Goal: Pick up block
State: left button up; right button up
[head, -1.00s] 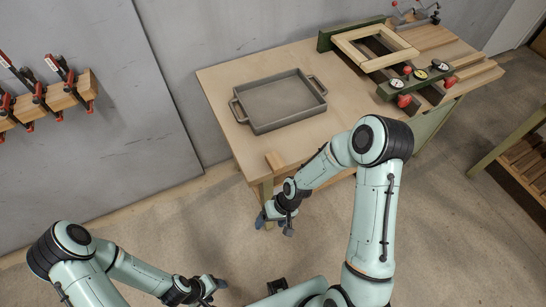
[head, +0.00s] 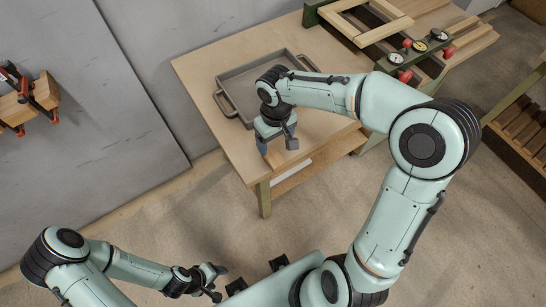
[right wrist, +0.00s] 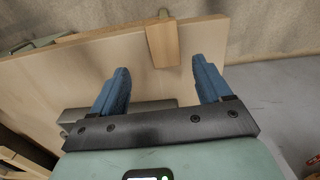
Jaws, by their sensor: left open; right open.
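The block (right wrist: 163,43), a small light-wood piece, lies at the table's edge and pokes a little past it in the right wrist view. My right gripper (right wrist: 160,64) is open, its two blue fingers apart, pointing toward the block, whose near end shows between the fingertips. I cannot tell how far off it is. My left gripper (head: 217,281) is open and empty, low over the floor, far from the table.
A grey tray (head: 225,105) with handles sits on the wooden table (head: 205,68), behind my right gripper. A frame press with gauges (head: 395,57) stands at the table's right. Clamps (head: 12,75) hang on the left wall. The floor left of the table is clear.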

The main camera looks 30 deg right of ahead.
aim_at(274, 157)
notch_tip(274, 157, down, 2)
jog(key=shift+w+f, duration=0.15)
jog(key=shift+f, duration=0.05)
jog(key=shift+s+a+f, duration=0.15)
jog(key=shift+f, duration=1.2)
jog(key=shift+s+a+f, duration=0.1)
jog(key=shift+a+f, duration=0.05)
jog(key=shift+f, duration=1.2)
jog(key=c, duration=1.2)
jog(key=shift+o, duration=0.2)
jog(key=shift+r, duration=0.1)
